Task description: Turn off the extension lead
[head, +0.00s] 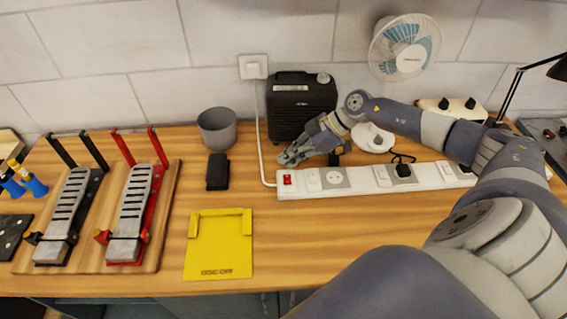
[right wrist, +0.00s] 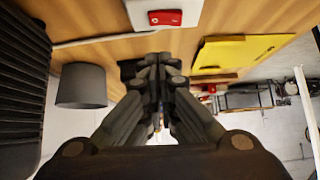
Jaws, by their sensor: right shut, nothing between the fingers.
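The extension lead (head: 300,193) is a long white strip with sockets and switches, lying along the bench at centre right. A red switch (head: 287,179) sits at its left end. That end and the red switch (right wrist: 165,17) also show at the top of the right wrist view. My right gripper (head: 284,160) is shut and empty, just behind and above the left end of the lead, apart from the red switch as far as I can see. Its closed fingers (right wrist: 158,72) point towards the lead in the right wrist view. My left gripper is not in view.
A black amplifier-like box (head: 300,107) and grey cup (head: 217,129) stand behind. A black block (head: 217,171) and yellow tray (head: 218,262) lie left of the lead. Two pedals (head: 133,205) stand on a board. A black plug (head: 403,171) sits in the lead. Bench front is clear.

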